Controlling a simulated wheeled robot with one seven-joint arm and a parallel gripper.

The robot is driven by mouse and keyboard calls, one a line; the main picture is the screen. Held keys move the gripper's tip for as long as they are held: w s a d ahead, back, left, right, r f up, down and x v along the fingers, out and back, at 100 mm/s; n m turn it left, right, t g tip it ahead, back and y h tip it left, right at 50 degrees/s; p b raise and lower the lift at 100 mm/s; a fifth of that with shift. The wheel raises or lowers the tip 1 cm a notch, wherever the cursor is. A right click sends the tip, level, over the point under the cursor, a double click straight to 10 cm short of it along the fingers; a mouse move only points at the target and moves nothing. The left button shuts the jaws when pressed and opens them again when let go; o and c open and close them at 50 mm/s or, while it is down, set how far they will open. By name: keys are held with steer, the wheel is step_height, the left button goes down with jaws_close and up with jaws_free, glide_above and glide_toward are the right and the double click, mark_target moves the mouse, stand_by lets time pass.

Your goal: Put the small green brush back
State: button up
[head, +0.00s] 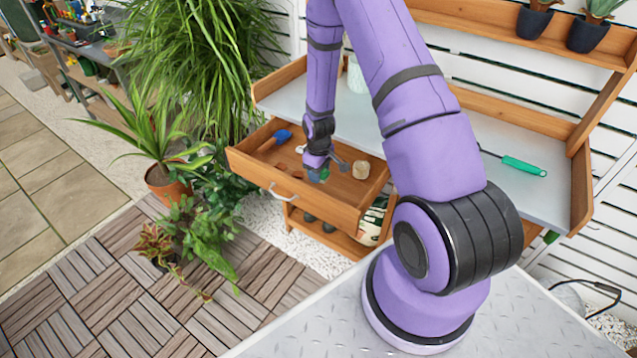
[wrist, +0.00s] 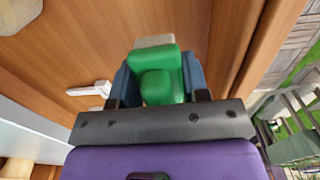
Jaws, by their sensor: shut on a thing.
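My gripper (head: 322,168) is inside or just above the open wooden drawer (head: 308,204), towards its right part. In the wrist view my gripper (wrist: 160,88) is shut on the small green brush (wrist: 165,65), with a blue-grey finger on each side. The brush has a green body and a pale strip at its far end. In the head view only a bit of the green brush (head: 323,175) shows below the fingers. I cannot tell whether the brush touches the drawer floor.
The drawer also holds a blue-handled tool (head: 282,136), a beige block-like object (head: 361,169) and small pieces. A green-handled tool (head: 524,165) lies on the grey bench top (head: 490,184). Potted plants (head: 165,186) stand left of the drawer. A lower shelf (head: 330,237) holds dark round things.

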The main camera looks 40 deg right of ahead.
mark_target(319, 188)
steer(key=shift+f, duration=2.25)
steer(key=shift+f, duration=0.1)
steer(key=o, duration=1)
steer(key=shift+o, duration=0.2)
